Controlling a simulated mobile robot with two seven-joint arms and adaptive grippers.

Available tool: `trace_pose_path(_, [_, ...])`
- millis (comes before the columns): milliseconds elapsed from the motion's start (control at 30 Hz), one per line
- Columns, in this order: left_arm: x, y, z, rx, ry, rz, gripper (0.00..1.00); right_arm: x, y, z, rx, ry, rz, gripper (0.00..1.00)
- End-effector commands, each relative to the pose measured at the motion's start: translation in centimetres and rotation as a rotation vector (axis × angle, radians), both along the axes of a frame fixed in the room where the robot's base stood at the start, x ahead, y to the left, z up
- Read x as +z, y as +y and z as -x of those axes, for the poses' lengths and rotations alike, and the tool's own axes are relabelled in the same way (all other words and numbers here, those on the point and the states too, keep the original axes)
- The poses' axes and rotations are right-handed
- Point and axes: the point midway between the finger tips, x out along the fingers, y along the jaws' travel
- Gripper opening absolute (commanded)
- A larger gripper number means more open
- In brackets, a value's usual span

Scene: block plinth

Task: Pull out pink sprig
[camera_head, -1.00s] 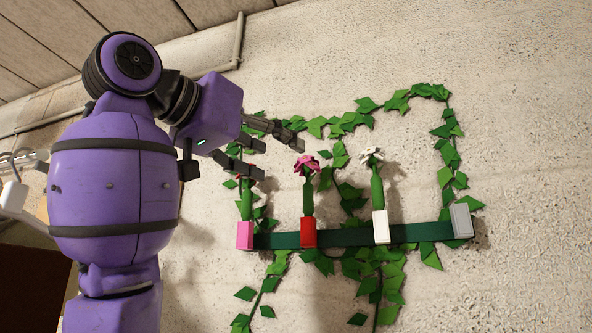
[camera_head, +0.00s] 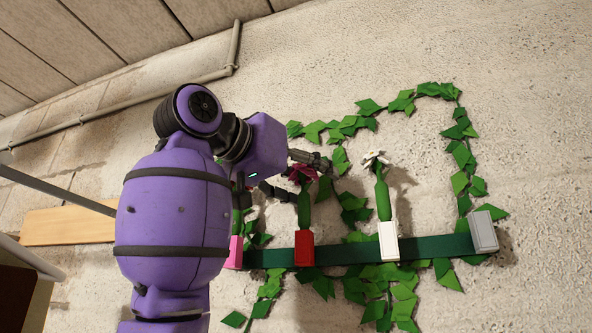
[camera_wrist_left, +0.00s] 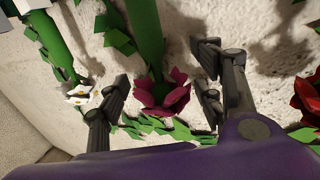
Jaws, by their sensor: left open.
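The pink sprig (camera_head: 302,174) has a dark pink flower on a green stem. It stands upright in the red block (camera_head: 304,249). My left gripper (camera_head: 309,179) is open at its flower, one finger on each side. In the left wrist view the pink flower (camera_wrist_left: 162,97) lies between the open fingers (camera_wrist_left: 165,90), with a gap to each. My right gripper is not in view.
A white sprig (camera_head: 382,190) stands in the white block (camera_head: 389,241) to the right. A red flower (camera_wrist_left: 308,98) is close beyond one finger. The pink block (camera_head: 235,253) is partly hidden by my arm. The grey block (camera_head: 482,232) looks empty. A green bar (camera_head: 345,251) carries the blocks; vines (camera_head: 460,155) surround them.

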Motion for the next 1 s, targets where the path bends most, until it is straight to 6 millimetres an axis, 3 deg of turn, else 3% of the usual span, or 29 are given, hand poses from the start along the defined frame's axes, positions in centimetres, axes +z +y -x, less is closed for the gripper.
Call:
trace_pose_path(300, [0.05,-0.23,-0.22,0.0,-0.001,0.0,0.61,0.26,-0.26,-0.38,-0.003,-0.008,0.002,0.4])
trace_pose_path(667, [0.06,-0.23,-0.2,0.0,-0.001,0.0,0.15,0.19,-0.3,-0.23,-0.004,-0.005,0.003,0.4])
trace_pose_path(700, [0.06,-0.23,-0.2,0.0,-0.001,0.0,0.34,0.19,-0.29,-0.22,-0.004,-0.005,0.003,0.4])
trace_pose_path(900, [0.06,-0.23,-0.19,0.0,-0.001,0.0,0.08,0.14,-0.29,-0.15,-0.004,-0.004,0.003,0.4])
trace_pose_path(1000, [0.06,-0.22,-0.19,0.0,-0.001,0.0,0.08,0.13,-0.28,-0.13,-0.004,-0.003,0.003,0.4])
